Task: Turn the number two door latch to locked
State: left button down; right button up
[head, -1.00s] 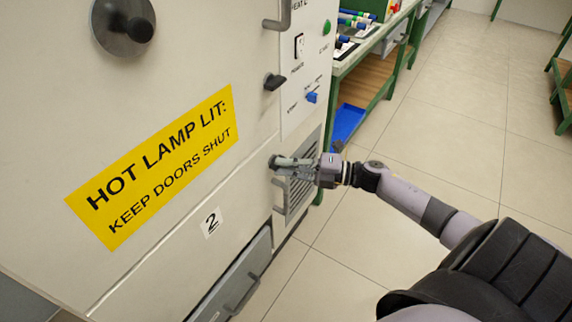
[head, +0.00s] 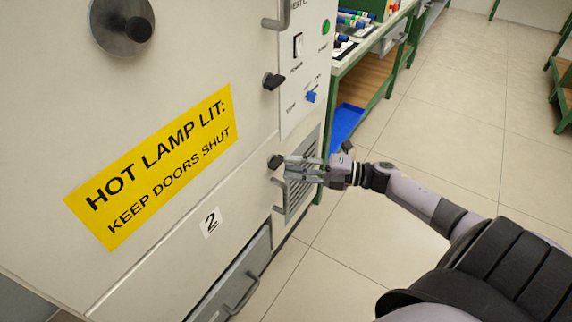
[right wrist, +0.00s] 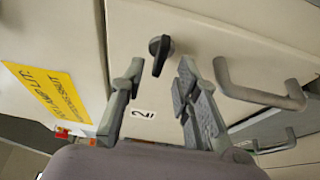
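The number two door bears a white label "2" (head: 210,222). Its latch is a small dark knob (head: 275,161) at the door's upper right edge. In the right wrist view the latch (right wrist: 160,50) shows whole, its grip bar running nearly up and down the picture. My right gripper (head: 287,168) is just right of the latch, apart from it. My left gripper is not in view.
A second dark latch (head: 273,81) sits higher on the cabinet, beside a panel with a blue switch (head: 310,97). A grey door handle (head: 279,190) is just below the gripper. A green bench (head: 372,62) stands behind.

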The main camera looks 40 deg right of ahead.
jog(key=v, duration=0.9)
jog(key=shift+s+d, duration=0.15)
